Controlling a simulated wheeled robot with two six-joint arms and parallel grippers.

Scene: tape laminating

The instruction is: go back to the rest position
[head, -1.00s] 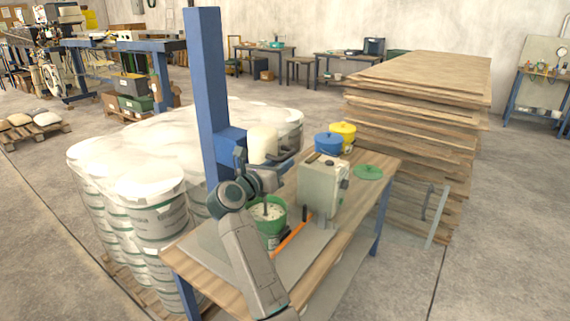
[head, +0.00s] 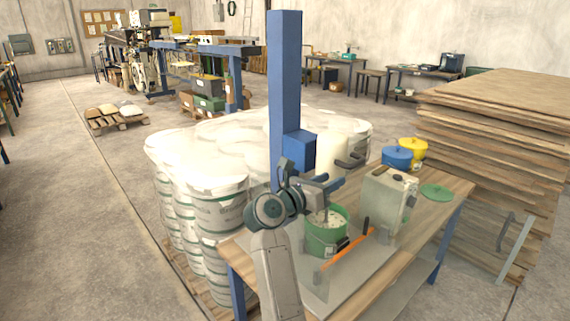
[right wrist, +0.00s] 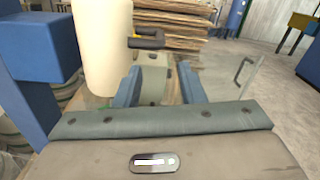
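My right gripper (head: 331,186) is held above the left part of a wooden workbench (head: 448,200), close to a blue upright post (head: 285,100). In the right wrist view its two blue-grey fingers (right wrist: 160,86) stand apart, with no held object clearly visible between them. A white cylinder (right wrist: 104,45) with a dark handle is just beyond the left finger. My left gripper is not in view.
The bench holds a green bucket (head: 325,238), an orange-handled tool (head: 345,250), a grey-beige box (head: 386,200), and blue (head: 397,157) and yellow (head: 413,148) tubs. White-topped buckets (head: 215,190) stand left; stacked boards (head: 500,120) right. Floor (head: 80,220) at far left is open.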

